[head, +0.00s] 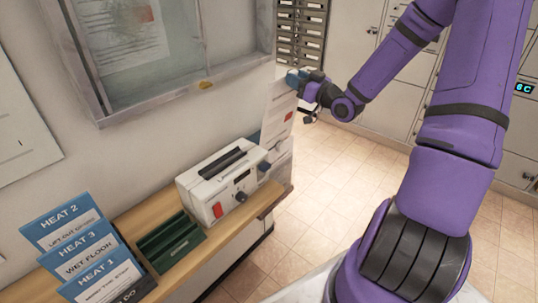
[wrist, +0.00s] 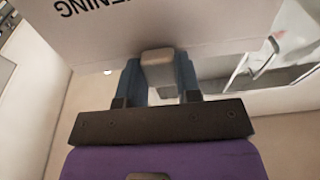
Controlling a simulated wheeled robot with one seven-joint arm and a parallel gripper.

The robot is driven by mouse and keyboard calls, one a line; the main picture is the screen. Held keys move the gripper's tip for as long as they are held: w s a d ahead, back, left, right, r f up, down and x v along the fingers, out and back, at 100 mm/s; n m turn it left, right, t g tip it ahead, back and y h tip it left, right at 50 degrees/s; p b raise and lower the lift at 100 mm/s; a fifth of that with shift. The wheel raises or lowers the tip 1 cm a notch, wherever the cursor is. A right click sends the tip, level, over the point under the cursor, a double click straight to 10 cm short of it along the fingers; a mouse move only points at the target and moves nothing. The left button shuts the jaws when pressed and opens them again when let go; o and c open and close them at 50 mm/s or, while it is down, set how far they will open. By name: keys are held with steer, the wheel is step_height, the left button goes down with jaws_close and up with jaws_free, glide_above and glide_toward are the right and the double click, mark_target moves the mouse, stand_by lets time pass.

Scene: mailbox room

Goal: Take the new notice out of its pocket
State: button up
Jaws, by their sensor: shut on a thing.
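My gripper (head: 300,79) is at the far end of the wall, above the shelf's far end, shut on the top of a white notice. In the head view the notice (head: 276,108) hangs upright with a red patch near its right edge. In the wrist view the notice (wrist: 200,28) fills the top, with upside-down print ending in "ENING". A grey tab (wrist: 158,62) on it sits between my blue fingers (wrist: 160,80). More white sheet shows below the notice, behind the machine. I cannot make out the pocket's edges or whether the notice is still inside it.
A white machine (head: 228,180) with a dark handle and red switch stands on the wooden shelf (head: 225,227). A green tray (head: 170,243) and blue-topped HEAT cards (head: 75,250) are nearer. A glazed notice case (head: 160,45) hangs above. Tiled floor (head: 320,185) is clear to the right.

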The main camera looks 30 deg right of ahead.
steer(key=shift+s+d, duration=0.15)
steer(key=shift+s, duration=0.25)
steer(key=r+v, duration=0.1)
steer(key=v, duration=0.6)
stand_by(0.6)
steer(key=shift+r, duration=0.15)
